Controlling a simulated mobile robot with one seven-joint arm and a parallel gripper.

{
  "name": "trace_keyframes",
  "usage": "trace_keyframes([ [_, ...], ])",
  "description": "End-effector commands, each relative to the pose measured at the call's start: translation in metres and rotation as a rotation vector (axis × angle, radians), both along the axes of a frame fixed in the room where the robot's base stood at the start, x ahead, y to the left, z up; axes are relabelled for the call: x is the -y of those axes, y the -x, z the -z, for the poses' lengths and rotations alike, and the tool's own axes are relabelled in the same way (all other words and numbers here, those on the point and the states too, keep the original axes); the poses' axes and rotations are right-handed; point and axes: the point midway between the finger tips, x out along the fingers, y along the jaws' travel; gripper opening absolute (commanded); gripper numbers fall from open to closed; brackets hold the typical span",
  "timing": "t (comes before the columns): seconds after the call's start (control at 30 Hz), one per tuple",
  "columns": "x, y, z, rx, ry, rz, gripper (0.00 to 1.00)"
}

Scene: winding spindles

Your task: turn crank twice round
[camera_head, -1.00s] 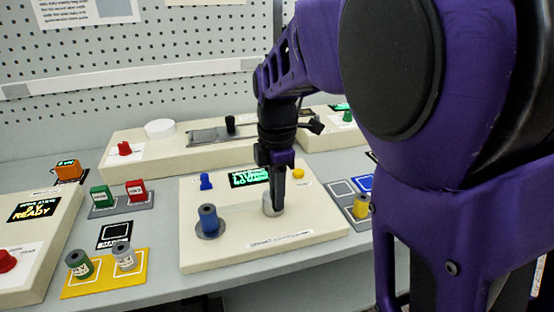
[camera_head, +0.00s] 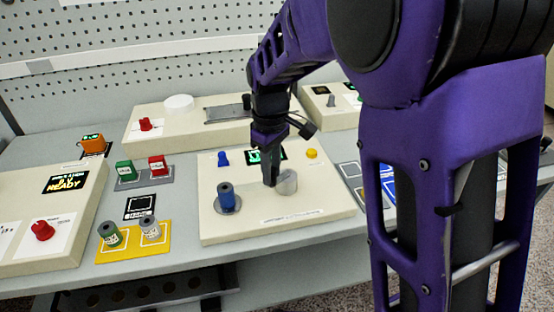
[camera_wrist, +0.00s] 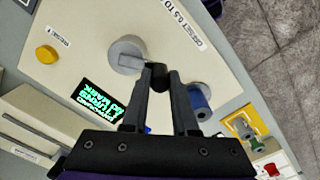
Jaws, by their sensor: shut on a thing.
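The crank has a pale grey round hub (camera_head: 287,182) on the cream winder box (camera_head: 240,228). In the wrist view, a short arm crosses the hub (camera_wrist: 125,48) toward a dark handle knob (camera_wrist: 158,73). My gripper (camera_head: 271,182) points down at the left side of the hub. In the wrist view, my gripper (camera_wrist: 160,76) has its fingertips closed around the knob. A blue spool (camera_head: 226,192) stands upright on a grey base left of the crank; it also shows in the wrist view (camera_wrist: 198,99).
A lit green display (camera_wrist: 98,102), a blue knob (camera_head: 223,158) and a yellow button (camera_head: 312,153) sit on the box. A yellow tray (camera_head: 131,250) with a green spool (camera_head: 109,234) and a grey spool (camera_head: 150,228) lies left. A long cream unit (camera_head: 190,127) stands behind.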

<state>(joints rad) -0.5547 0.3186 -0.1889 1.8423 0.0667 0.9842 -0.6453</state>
Motion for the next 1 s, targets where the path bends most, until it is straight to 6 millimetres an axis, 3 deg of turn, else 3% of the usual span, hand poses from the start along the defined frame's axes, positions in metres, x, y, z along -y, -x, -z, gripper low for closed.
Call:
trace_keyframes([
  [1.0, -0.015, -0.044, 0.000, -0.001, 0.000, 0.967, 0.00],
])
